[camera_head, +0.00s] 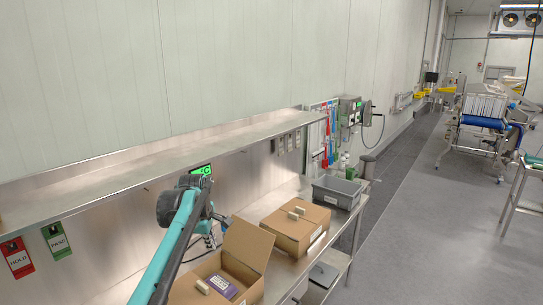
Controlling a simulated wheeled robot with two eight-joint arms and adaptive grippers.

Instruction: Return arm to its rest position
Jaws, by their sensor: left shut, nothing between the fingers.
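My left arm, teal and black, rises from the bottom of the head view over the steel bench (262,208) and bends at a dark joint. My left gripper (212,240) is small and dark, partly hidden by the arm, beside the open cardboard box. It is shut and empty. My right gripper does not show.
An open cardboard box (247,245) holds a purple item (222,287) and a pale block. A closed box (295,227) carries small pale blocks on top. A grey bin (337,192) stands behind. A steel shelf (150,170) overhangs the bench.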

